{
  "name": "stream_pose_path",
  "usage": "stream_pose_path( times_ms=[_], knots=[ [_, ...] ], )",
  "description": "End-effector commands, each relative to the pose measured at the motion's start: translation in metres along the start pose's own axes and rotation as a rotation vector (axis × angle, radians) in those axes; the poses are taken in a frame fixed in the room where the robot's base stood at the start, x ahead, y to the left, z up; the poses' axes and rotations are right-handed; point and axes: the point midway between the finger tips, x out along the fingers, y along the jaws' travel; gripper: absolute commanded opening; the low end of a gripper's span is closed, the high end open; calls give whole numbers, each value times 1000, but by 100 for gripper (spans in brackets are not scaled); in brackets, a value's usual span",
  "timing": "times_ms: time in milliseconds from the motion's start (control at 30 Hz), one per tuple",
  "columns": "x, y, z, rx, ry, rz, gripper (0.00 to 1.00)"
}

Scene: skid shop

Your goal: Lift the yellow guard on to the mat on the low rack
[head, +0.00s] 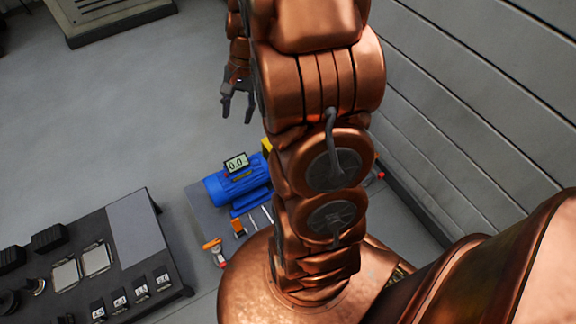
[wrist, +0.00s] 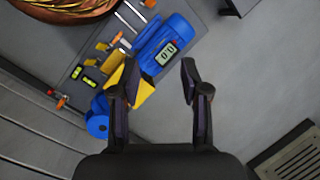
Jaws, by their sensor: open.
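The yellow guard (wrist: 143,94) shows in the wrist view beside the blue motor, partly hidden by the left finger of my gripper (wrist: 159,68). In the head view only a small part of the guard (head: 267,146) shows, the rest behind my arm. My gripper (head: 238,114) is open and empty, in the air beyond the motor. I cannot tell its exact height over the guard. A dark low rack (head: 160,255) stands at the lower left of the head view. A bare grey mat (head: 136,222) covers its upper right end.
The blue motor (head: 226,186) with a 0.0 display sits on a grey skid plate (head: 200,208). Orange-handled valves (head: 213,245) stand at its near edge. The rack also holds plates (head: 97,258) and numbered blocks. A ribbed wall (head: 480,90) closes the right. The floor (head: 120,120) at left is clear.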

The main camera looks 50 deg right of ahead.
Motion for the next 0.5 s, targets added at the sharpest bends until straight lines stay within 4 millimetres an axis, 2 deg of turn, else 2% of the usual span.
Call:
stream_pose_path(
  times_ms=[33, 267, 500],
  knots=[
    [28, 8, -25, 55, -2, -17, 45],
    [95, 41, -115, 290, 2, -103, 45],
    [167, 93, -205, 533, 11, -195, 45]
  ],
)
